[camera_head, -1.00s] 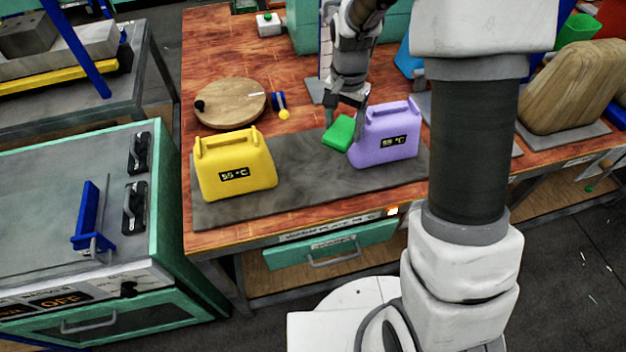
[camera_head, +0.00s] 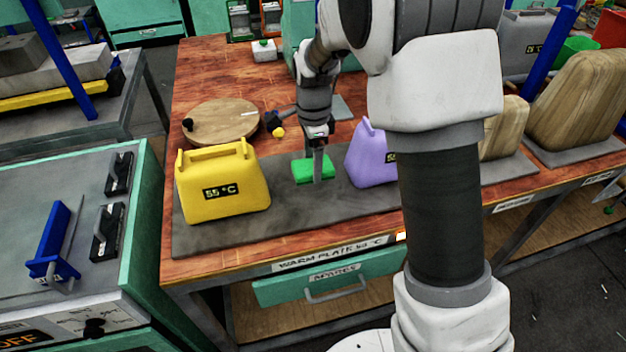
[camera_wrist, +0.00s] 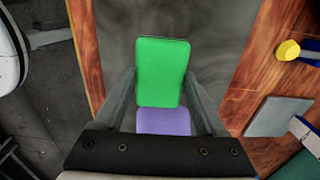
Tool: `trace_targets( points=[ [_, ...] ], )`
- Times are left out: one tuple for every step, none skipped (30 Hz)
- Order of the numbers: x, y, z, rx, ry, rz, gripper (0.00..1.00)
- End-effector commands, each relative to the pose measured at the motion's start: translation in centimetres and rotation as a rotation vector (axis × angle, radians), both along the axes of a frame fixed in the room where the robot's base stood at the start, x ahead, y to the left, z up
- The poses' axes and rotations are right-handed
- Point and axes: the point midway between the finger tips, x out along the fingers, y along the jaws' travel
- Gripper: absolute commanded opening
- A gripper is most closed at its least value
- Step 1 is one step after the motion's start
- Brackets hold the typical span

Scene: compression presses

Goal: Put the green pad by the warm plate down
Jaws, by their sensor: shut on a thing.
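The green pad (camera_head: 301,171) is in my gripper (camera_head: 318,168), which points down over the dark warm plate (camera_head: 300,212). The pad is between the yellow jug (camera_head: 225,187) and the purple jug (camera_head: 369,160), apart from the yellow one. Whether its underside touches the plate, I cannot tell. In the wrist view the pad (camera_wrist: 162,70) extends out from between my two fingers, over the grey plate (camera_wrist: 215,50). A purple patch (camera_wrist: 163,121) shows between the fingers; what it belongs to is unclear. Both jugs stand upright on the plate.
A round wooden board (camera_head: 222,120) and a small yellow-and-blue item (camera_head: 275,125) lie behind the plate. My arm hides part of the table's right side. Bare plate shows in front of the pad. Wooden blocks (camera_head: 578,102) stand at far right.

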Motion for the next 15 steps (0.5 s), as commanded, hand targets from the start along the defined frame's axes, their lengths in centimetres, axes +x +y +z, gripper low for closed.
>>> trace_targets(
  points=[
    [0.0,0.0,-0.5,0.000,0.002,0.000,0.21],
    [0.0,0.0,-0.8,0.000,0.002,0.000,0.21],
    [0.0,0.0,-1.3,-0.001,0.003,0.000,0.21],
    [-0.1,0.0,-1.8,-0.001,0.003,0.000,0.21],
    [-0.1,0.0,-2.4,-0.001,0.004,0.000,0.21],
    [-0.1,-0.1,-3.1,-0.001,0.005,0.000,0.21],
    [-0.1,-0.1,-3.6,-0.001,0.004,0.000,0.21],
    [-0.1,-0.1,-4.1,-0.001,0.005,0.000,0.21],
    [-0.1,-0.1,-4.6,-0.001,0.004,0.000,0.21],
    [-0.1,-0.1,-4.9,-0.001,0.003,0.000,0.21],
    [0.0,-0.1,-5.0,0.000,0.001,0.001,0.21],
    [0.0,0.0,-5.0,0.000,0.000,0.001,0.21],
    [0.0,0.0,-5.0,0.000,0.000,0.001,0.21],
    [0.0,0.0,-4.9,0.000,0.000,0.001,0.21],
    [0.0,0.0,-4.9,0.000,0.000,0.001,0.21]
  ],
)
